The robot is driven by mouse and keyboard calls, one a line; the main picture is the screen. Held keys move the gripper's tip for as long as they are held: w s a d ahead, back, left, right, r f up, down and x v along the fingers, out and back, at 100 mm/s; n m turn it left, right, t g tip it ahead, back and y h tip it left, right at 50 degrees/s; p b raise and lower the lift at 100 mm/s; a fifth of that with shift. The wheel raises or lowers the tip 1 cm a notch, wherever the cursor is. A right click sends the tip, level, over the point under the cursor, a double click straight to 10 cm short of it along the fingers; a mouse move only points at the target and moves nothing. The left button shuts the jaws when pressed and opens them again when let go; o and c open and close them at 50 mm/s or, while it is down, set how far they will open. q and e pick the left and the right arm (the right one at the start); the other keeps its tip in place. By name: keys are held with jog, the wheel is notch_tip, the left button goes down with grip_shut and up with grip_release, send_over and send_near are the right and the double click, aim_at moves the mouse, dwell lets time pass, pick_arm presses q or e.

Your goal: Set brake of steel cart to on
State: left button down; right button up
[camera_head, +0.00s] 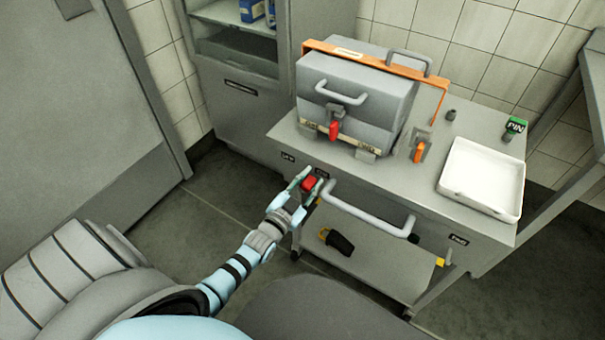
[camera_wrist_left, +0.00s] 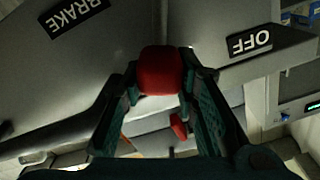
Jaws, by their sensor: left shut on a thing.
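The steel cart (camera_head: 375,185) stands ahead with a grey box-shaped machine on top. Its brake is a red knob (camera_head: 309,184) at the cart's front left edge. My left gripper (camera_head: 307,184) is shut on this knob. In the left wrist view the red knob (camera_wrist_left: 160,71) sits between the two fingers of the left gripper (camera_wrist_left: 158,85). A black BRAKE label (camera_wrist_left: 74,17) and an OFF label (camera_wrist_left: 250,41) show on the cart there. The knob's lever is hidden behind the knob and fingers. My right gripper is not in view.
A grey push handle (camera_head: 370,216) sticks out of the cart's front, right of the knob. The machine (camera_head: 355,95) carries an orange bar and a red latch (camera_head: 334,130). A white tray (camera_head: 482,178) lies on the cart's right. Open floor lies left of the cart.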

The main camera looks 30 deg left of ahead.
pick_arm(q)
jog(key=shift+d+f+m, duration=0.3)
jog(key=shift+d+m, duration=0.3)
jog(key=shift+m, duration=0.1)
jog(key=c, duration=1.2)
grip_release()
jog(key=shift+d, duration=0.1)
jog(key=shift+c, duration=0.2)
jog(key=shift+s, duration=0.45)
jog(key=s, duration=1.1)
